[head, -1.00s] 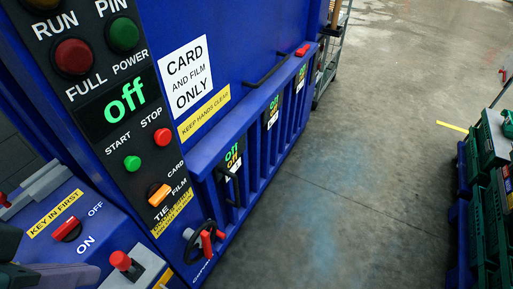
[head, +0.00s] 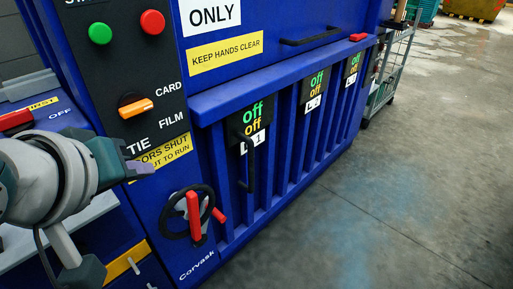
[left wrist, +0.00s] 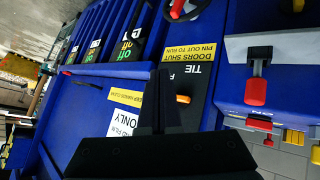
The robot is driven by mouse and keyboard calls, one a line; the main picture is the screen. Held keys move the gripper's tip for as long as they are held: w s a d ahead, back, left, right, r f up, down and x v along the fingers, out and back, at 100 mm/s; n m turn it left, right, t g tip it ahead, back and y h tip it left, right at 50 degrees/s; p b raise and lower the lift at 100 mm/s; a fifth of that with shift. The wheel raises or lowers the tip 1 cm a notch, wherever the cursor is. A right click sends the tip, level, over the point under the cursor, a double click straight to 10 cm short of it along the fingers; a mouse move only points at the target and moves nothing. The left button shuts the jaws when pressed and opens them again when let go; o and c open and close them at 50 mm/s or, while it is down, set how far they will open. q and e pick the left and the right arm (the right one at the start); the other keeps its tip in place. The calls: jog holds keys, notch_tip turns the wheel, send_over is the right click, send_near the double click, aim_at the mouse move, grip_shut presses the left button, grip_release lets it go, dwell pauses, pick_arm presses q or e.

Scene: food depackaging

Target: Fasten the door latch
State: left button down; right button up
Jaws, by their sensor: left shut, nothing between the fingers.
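A black handwheel (head: 171,223) with an upright red lever (head: 193,214) sits low on the blue baler's front, left of the lower slatted door (head: 282,143). A second, short red handle (head: 217,214) sticks out beside the wheel. I cannot tell which part is the latch. A red piece (head: 358,37) lies at the door's far top edge. My left gripper (head: 143,168) is shut and empty, in front of the control panel, above and left of the wheel, touching nothing visible. In the left wrist view its fingers (left wrist: 160,100) are together, and the red lever (left wrist: 177,9) shows at the top edge. My right gripper is not in view.
The control panel has an orange card/film switch (head: 136,108), a green button (head: 100,33) and a red button (head: 152,22). A black vertical handle (head: 249,165) stands out from the door. A wire cart (head: 388,75) stands beyond. The concrete floor (head: 410,190) on the right is clear.

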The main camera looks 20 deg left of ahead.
pick_arm(q)
jog(key=w+a+f+n+t+y+b, duration=0.1)
jog(key=w+f+n+b, duration=0.3)
jog(key=f+b, duration=1)
jog(key=w+a+f+n+t+y+b, duration=0.1)
jog(key=w+f+n+t+b, duration=0.2)
jog(key=f+b, duration=1.2)
jog(key=w+a+f+n+t+y+b, duration=0.1)
jog(key=w+f+n+b, duration=0.4)
jog(key=f+b, duration=1)
jog(key=t+b, duration=0.1)
jog(key=b, duration=0.6)
jog(key=shift+w+f, duration=0.2)
jog(key=shift+w, duration=0.1)
jog(key=shift+a, duration=0.1)
